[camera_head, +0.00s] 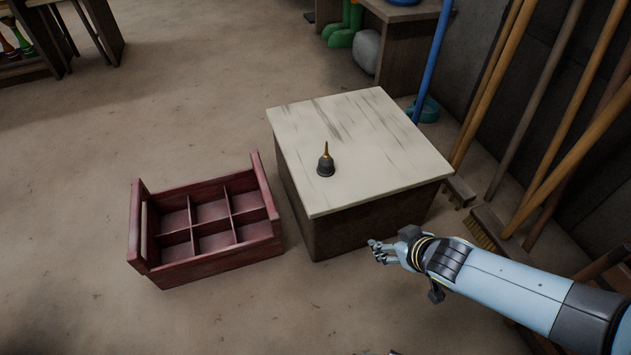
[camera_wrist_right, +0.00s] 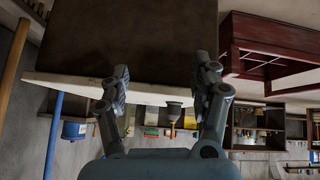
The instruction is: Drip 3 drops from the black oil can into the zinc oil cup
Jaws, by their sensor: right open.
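A small black oil can (camera_head: 326,166) with an upright brass-coloured spout stands on the pale top of a box-like table (camera_head: 385,140), left of its middle. In the right wrist view, which is upside down, the oil can (camera_wrist_right: 173,112) shows beyond the table edge, between my fingers. My right gripper (camera_head: 375,251) is open and empty, in front of the table's near side and apart from the can. Its two fingers (camera_wrist_right: 163,82) stand well apart in the wrist view. I cannot make out a zinc oil cup in either view. My left gripper is out of view.
A red crate (camera_head: 147,266) with several empty compartments stands on the floor left of the table. Brooms and long handles (camera_head: 540,130) lean at the right wall. A bench (camera_head: 405,14) stands behind.

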